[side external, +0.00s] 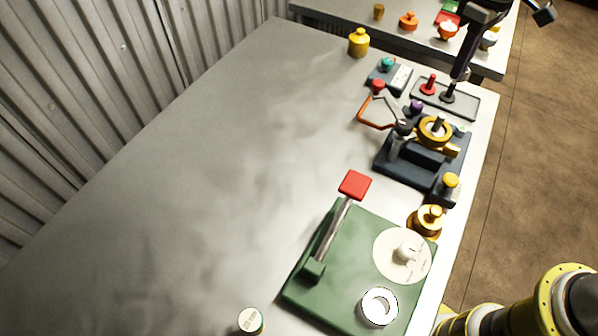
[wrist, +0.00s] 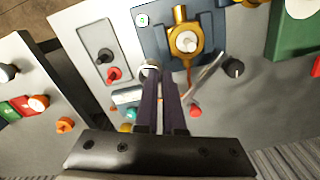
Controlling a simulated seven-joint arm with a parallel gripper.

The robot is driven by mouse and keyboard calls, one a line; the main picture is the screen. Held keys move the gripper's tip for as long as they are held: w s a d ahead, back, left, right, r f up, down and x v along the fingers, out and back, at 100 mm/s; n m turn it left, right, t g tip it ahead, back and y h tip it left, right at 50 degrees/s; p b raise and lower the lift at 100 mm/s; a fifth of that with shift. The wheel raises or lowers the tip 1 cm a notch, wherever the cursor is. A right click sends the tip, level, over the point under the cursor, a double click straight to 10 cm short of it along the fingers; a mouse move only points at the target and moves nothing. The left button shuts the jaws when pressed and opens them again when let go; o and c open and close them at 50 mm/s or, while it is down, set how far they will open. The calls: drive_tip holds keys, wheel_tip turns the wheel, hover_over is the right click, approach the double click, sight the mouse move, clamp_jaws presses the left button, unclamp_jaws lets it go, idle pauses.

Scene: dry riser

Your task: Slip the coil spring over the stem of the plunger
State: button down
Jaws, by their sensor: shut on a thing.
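My gripper (side external: 459,78) is above the far right part of the bench. In the wrist view its dark fingers (wrist: 152,75) are close together, shut on a small pale metallic round piece (wrist: 150,69), which looks like the coil spring seen end-on. The fingers hide part of it, and it is too small to make out in the side view. A grey stem (side external: 438,122) stands in the middle of a gold ring on a dark blue fixture (side external: 427,185). It looks like the plunger, but I cannot be sure. The stem's end shows in the wrist view (wrist: 187,42), apart from my fingertips.
A grey tray (side external: 470,109) with a red and a black knobbed piece lies near the fixture. An orange bent handle (side external: 373,121) and a small panel (side external: 378,73) are close by. A green plate (side external: 338,240) with a lever stands nearer. The bench's left part is clear.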

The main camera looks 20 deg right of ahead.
drive_tip(key=a+n, duration=0.9)
drive_tip(key=a, duration=0.7)
drive_tip(key=n, duration=0.9)
hover_over(300, 189)
wheel_tip(300, 189, down, 10)
drive_tip(key=shift+f, duration=2.75)
drive_tip(key=shift+f, duration=0.1)
drive_tip(key=c, duration=1)
unclamp_jaws()
